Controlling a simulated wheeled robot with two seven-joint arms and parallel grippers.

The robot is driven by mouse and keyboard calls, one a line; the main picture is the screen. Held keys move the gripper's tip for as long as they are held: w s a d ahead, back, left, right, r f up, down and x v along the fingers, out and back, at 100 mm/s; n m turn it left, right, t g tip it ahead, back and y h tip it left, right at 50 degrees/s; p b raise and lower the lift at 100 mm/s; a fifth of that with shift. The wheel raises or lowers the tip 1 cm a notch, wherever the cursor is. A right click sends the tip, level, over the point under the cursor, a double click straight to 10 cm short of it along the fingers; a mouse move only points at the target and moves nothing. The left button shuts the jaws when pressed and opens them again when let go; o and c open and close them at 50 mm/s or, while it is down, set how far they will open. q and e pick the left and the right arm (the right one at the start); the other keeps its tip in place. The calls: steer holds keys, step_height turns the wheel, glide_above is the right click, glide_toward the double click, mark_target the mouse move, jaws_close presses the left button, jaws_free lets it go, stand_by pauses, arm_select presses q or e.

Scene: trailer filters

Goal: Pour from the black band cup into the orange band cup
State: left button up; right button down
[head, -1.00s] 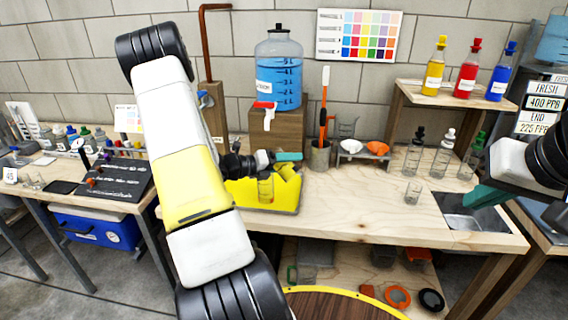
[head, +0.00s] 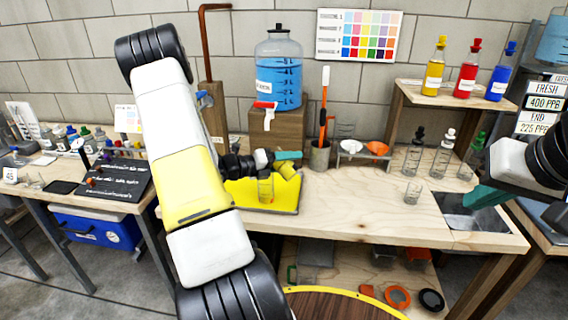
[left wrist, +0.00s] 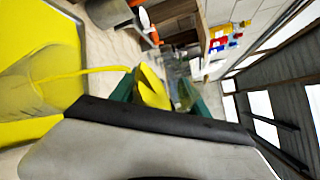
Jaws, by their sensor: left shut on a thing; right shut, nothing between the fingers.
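My left gripper (head: 287,155) is shut on a clear cup with yellow liquid, the black band cup (left wrist: 152,88); its band is not clear to me. In the left wrist view the cup is tilted and a yellow stream runs from its mouth into another clear cup. That receiving cup, the orange band cup (head: 266,188), stands in the yellow tray (head: 240,200) and also shows in the left wrist view (left wrist: 40,85). The held cup is above and to the right of it. My right gripper (head: 480,197) is shut and empty at the right, near the sink.
The blue water jug (head: 279,75) stands on a wooden block behind the tray. The bench front centre is clear.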

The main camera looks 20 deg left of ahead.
arm_select(q)
steer(key=shift+r+n+h, duration=0.35)
steer(key=shift+n+h, duration=0.05)
steer(key=shift+n, duration=0.1)
stand_by(1.4)
